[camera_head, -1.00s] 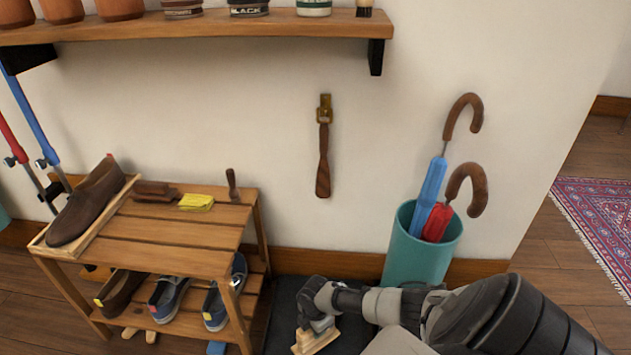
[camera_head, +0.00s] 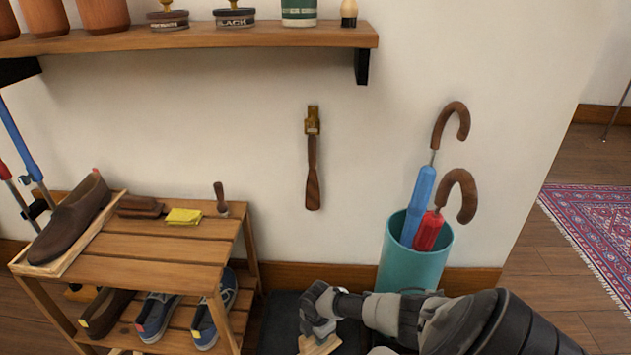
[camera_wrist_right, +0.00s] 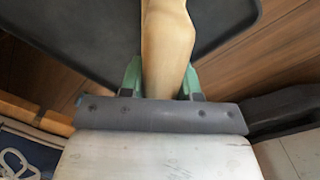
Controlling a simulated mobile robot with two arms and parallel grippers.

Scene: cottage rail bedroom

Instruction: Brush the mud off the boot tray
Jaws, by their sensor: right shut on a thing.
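The boot tray (camera_head: 279,318) is a dark flat tray on the floor between the shoe rack and the umbrella stand. Only its back part shows in the head view. Its dark surface and raised rim also fill the top of the right wrist view (camera_wrist_right: 75,25). My right gripper (camera_head: 318,331) is shut on a pale wooden brush (camera_head: 322,346), held over the tray. In the wrist view the brush's wood (camera_wrist_right: 167,45) sits between green fingertips. The bristles are hidden, and I cannot tell whether they touch the tray. No mud is clearly visible. My left gripper is out of view.
A slatted shoe rack (camera_head: 165,252) with shoes stands left of the tray. A teal stand (camera_head: 412,268) with two umbrellas is close behind my right arm. A wall shelf (camera_head: 200,40) is above. A patterned rug (camera_head: 600,220) lies at right.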

